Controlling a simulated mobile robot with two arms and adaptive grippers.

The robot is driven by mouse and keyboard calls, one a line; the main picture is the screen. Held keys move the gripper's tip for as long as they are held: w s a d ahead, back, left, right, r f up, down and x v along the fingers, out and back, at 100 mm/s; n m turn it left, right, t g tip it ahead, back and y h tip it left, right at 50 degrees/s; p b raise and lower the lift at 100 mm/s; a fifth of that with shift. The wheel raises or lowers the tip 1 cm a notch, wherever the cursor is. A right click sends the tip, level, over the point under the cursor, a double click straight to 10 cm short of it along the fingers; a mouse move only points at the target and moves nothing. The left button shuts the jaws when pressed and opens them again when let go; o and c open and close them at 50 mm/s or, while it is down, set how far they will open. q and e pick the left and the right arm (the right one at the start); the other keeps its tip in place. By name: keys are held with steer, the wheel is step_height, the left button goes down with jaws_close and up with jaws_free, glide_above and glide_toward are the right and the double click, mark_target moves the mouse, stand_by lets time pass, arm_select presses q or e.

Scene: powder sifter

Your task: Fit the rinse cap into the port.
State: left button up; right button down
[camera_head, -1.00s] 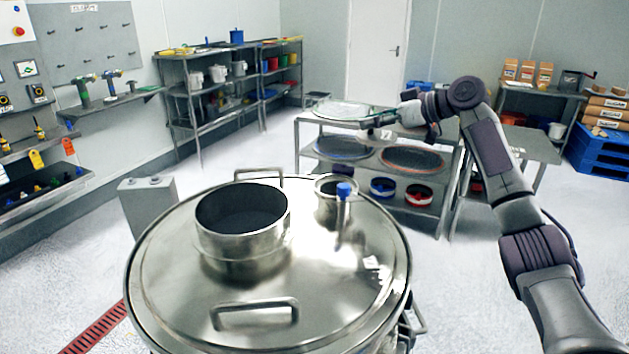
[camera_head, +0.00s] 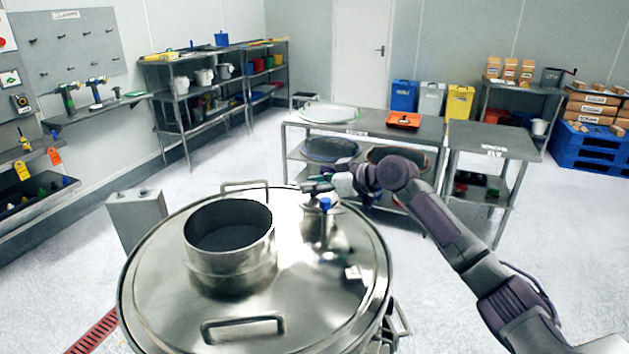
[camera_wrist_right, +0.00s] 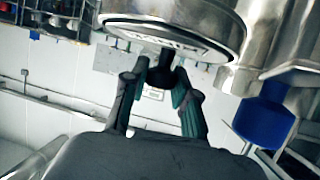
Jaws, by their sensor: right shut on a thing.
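The steel lid (camera_head: 290,310) of the sifter fills the foreground of the head view. The small steel port (camera_head: 316,228) stands on it, right of the wide open inlet, with a blue-tipped part (camera_head: 326,204) beside it. My right gripper (camera_head: 318,188) is at the port's top, its arm reaching in from the right. In the right wrist view its fingers (camera_wrist_right: 162,84) are shut on a dark knob below a round steel face with lettering, apparently the rinse cap (camera_wrist_right: 225,40). Whether the cap touches or sits in the port is unclear. My left gripper is out of view.
The wide inlet collar (camera_head: 232,265) and lid handles (camera_head: 243,328) rise near the port. A blue handle (camera_wrist_right: 265,122) is close right of the gripper in the wrist view. A steel table (camera_head: 370,126) with an orange tray (camera_head: 403,120) stands behind.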

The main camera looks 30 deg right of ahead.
steer(key=c, duration=0.9)
jaws_free()
arm_select(q)
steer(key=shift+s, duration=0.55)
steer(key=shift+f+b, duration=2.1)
steer(key=shift+b, duration=0.05)
arm_select(e)
steer(key=v, duration=1.2)
